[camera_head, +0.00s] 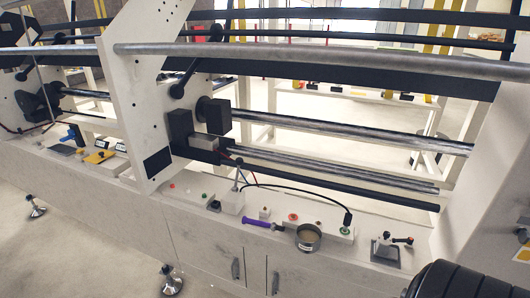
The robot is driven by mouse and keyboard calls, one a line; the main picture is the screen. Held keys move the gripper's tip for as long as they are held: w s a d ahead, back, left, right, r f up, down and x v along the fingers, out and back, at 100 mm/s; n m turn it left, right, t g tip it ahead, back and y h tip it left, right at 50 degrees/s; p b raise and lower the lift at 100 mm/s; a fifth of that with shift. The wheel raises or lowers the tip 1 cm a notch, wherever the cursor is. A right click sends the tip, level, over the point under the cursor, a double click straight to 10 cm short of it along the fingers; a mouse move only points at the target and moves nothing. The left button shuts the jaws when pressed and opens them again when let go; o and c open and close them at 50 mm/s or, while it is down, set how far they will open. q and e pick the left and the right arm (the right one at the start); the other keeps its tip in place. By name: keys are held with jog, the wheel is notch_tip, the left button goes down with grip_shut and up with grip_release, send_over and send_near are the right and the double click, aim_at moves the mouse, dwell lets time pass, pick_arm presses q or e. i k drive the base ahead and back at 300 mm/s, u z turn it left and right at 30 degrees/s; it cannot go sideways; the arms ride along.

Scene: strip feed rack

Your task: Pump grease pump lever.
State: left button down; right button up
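A small grey device (385,250) with a square plate stands on the white ledge at the lower right. The lever lies about level. Nothing touches it. Neither of my grippers shows in this view.
Left of the device are a round metal cup (308,238), a purple-handled tool (262,223) and a green-ringed fitting (346,230) with a black cable. A long metal rail (330,58) crosses above. A white upright (475,165) stands at right.

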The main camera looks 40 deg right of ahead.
aim_at(240, 161)
jog(key=z, duration=0.9)
jog(key=i, duration=0.85)
jog(key=z, duration=0.85)
